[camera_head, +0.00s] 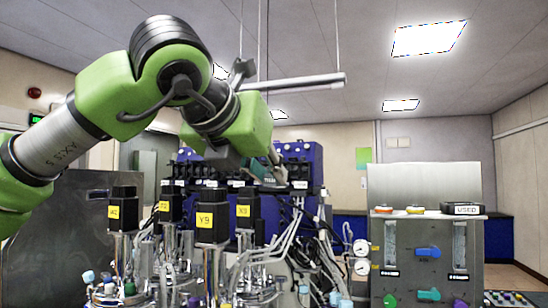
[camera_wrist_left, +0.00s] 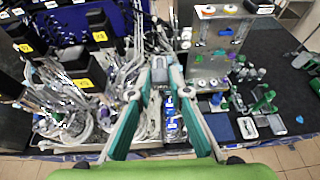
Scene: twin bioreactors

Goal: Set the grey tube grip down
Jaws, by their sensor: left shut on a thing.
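My left gripper (camera_wrist_left: 160,80) reaches out over the bench in the wrist view, its two teal-and-grey fingers closing together at the tips. A small grey piece, which looks like the grey tube grip (camera_wrist_left: 159,72), sits between the fingertips. Its lower end is hard to tell from the clutter behind it. In the head view the left arm comes in from the left, and the gripper (camera_head: 268,172) points down behind the motors, partly hidden by its own wrist. The grip cannot be made out there. My right gripper is not in view.
Black motors with yellow labels (camera_head: 212,222) stand upright above the bioreactors, with many pale tubes (camera_head: 285,240) beside them. Blue pump units (camera_head: 300,160) are behind. A grey panel (camera_head: 425,190) with knobs stands at right. A dark bench top (camera_wrist_left: 275,75) has some free room at right.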

